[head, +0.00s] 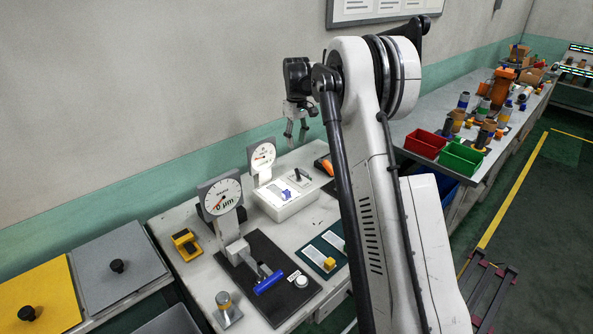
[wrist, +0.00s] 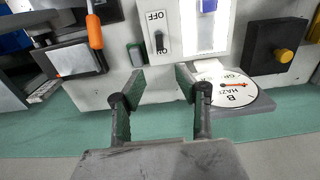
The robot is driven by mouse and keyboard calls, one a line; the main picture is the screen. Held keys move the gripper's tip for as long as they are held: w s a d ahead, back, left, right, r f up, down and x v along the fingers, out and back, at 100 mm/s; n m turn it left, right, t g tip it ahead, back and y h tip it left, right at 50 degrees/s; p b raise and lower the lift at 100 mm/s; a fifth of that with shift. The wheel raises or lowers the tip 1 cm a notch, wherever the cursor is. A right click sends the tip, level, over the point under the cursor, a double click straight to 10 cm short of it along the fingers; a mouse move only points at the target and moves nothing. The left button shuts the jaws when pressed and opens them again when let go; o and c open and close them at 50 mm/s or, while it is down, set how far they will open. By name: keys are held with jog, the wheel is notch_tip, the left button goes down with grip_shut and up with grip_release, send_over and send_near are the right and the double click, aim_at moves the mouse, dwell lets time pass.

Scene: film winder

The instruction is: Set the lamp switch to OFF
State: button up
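The lamp switch (wrist: 159,42) is a small black lever on a white panel in the wrist view, with OFF printed above it and ON beside its lower end. The lever lies near the ON marking; its exact tilt is hard to tell. In the head view the switch (head: 302,175) sits on the white light box (head: 291,204), beside the dial. My gripper (wrist: 159,80) is open and empty, its two fingers apart below the switch in the wrist view. In the head view my gripper (head: 296,135) hangs above the back of the light box, clear of it.
A dial gauge (wrist: 232,92) stands beside the light box, close to my right finger in the wrist view. An orange-handled tool (wrist: 95,32) lies to the left. A second gauge (head: 219,196) stands on a black base nearer the front. The wall is behind.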

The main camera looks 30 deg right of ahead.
aim_at(297, 169)
notch_tip(297, 169, down, 13)
jog(key=shift+f+p, duration=0.15)
jog(key=shift+p, duration=0.75)
jog(key=shift+c, duration=0.3)
grip_shut()
